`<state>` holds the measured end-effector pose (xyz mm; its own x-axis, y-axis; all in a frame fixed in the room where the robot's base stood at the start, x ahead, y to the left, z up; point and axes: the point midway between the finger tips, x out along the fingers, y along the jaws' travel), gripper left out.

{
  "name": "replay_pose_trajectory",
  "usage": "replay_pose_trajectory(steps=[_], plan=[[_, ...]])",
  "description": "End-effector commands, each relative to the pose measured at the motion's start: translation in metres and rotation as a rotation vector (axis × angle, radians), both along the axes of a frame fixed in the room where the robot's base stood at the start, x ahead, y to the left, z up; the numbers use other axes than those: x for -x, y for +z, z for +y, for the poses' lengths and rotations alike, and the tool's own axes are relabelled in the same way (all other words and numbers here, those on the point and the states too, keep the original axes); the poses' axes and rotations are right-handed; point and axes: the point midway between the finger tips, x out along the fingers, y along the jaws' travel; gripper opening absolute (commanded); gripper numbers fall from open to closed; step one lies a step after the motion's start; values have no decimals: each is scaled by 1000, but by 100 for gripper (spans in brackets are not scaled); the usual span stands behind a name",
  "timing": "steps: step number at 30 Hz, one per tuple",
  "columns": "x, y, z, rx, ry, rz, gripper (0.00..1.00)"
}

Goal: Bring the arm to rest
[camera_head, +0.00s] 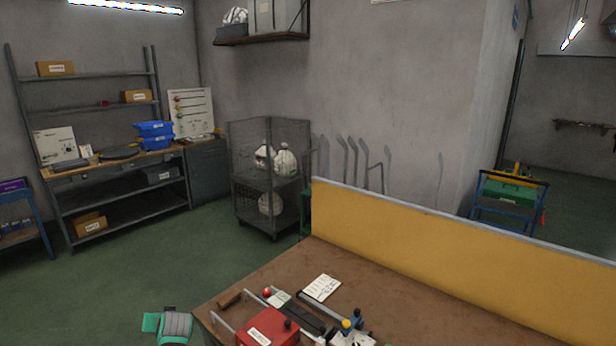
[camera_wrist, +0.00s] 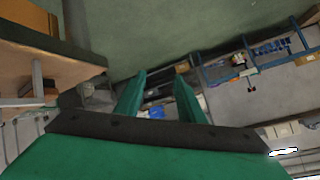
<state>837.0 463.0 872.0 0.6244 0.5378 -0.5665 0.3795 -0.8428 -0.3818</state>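My gripper (camera_wrist: 161,76) shows in the wrist view with its two green fingers apart. I see nothing held between them, only floor and shelving farther off. The wide green body of the gripper fills the bottom of that view. In the head view, a green and grey part at the lower left edge, beside the bench corner, looks like part of my arm; its fingers cannot be made out there. The arm appears clear of the brown workbench (camera_head: 400,305), whose edge seems to show at the left of the wrist view (camera_wrist: 50,65).
A red box (camera_head: 267,328), a white card (camera_head: 321,288) and small tools lie on the bench. A yellow panel (camera_head: 440,245) stands along its back. A wire cage (camera_head: 268,185), shelving (camera_head: 120,190) and a blue cart (camera_head: 506,200) stand farther off. Green floor (camera_head: 180,260) is open left of the bench.

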Motion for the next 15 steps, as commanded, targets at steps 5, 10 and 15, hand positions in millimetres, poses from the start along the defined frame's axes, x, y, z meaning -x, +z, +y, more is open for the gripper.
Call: replay_pose_trajectory(steps=[5, 10, 15], plan=[[16, -56, -45, 44, -38, -76, 35], [35, -105, -105, 101, -80, -151, 35], [65, -145, -162, 155, -107, -225, 35]])
